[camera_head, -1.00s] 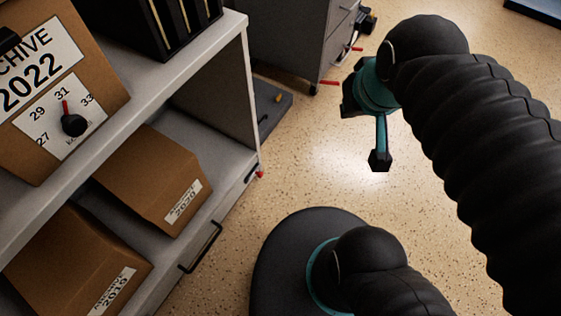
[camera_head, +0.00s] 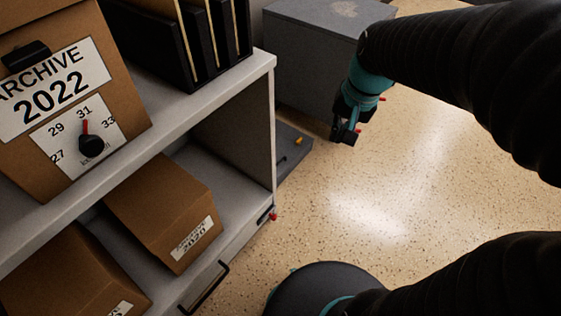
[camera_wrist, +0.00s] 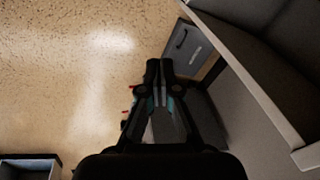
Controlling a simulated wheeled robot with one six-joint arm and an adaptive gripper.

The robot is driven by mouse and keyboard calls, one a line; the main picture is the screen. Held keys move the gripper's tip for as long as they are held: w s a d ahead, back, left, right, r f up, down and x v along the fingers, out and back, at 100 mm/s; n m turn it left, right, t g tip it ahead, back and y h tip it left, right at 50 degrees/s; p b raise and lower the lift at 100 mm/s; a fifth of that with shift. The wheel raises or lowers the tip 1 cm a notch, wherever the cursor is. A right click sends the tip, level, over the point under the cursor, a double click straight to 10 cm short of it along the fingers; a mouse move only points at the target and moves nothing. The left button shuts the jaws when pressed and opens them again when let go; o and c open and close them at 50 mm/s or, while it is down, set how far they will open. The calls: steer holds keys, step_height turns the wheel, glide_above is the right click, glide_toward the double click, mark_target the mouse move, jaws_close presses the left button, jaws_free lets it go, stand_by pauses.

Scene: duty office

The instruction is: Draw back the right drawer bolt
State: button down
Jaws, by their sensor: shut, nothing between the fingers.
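The right drawer bolt appears to be the small dark bolt with a red knob (camera_head: 274,216) at the right end of the shelf unit's lower drawer front (camera_head: 238,240) in the head view. I cannot tell from here how far it is slid. My gripper (camera_head: 345,136) is in the upper right of the head view, above the floor, to the right of and beyond that bolt, clear of it. In the wrist view my gripper (camera_wrist: 160,72) points away from the camera, its fingers together with nothing between them. I cannot make out this bolt in the wrist view.
The shelf unit (camera_head: 262,66) holds a 2022 archive box (camera_head: 125,95), black folders (camera_head: 190,45) and brown boxes (camera_head: 165,205). A drawer handle (camera_head: 205,288) juts out below. A grey cabinet (camera_head: 310,50) stands behind my gripper. The speckled floor (camera_head: 420,190) is open.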

steer(key=w+a+f+m+g+y+b, duration=0.1)
steer(key=w+f, duration=0.3)
steer(key=f, duration=0.8)
steer(key=w+a+f+m+g+y+b, duration=0.1)
steer(key=w+f, duration=0.4)
steer(key=f, duration=0.8)
steer(key=w+a+f+m+g+y+b, duration=0.1)
steer(key=w+a+f+m+g+b, duration=0.2)
steer(key=f, duration=1)
steer(key=shift+w+a+f+m+g+b, duration=0.2)
steer(key=shift+w+m+g+b, duration=0.25)
steer(key=shift+w+m, duration=0.5)
steer(key=b, duration=0.1)
glide_toward(272, 216)
step_height(272, 216, down, 5)
steer(key=d, duration=0.2)
steer(key=a, duration=0.1)
steer(key=s+a+f, duration=0.1)
steer(key=shift+s+a+f, duration=0.2)
steer(key=shift+s+a, duration=0.05)
steer(key=shift+s, duration=0.05)
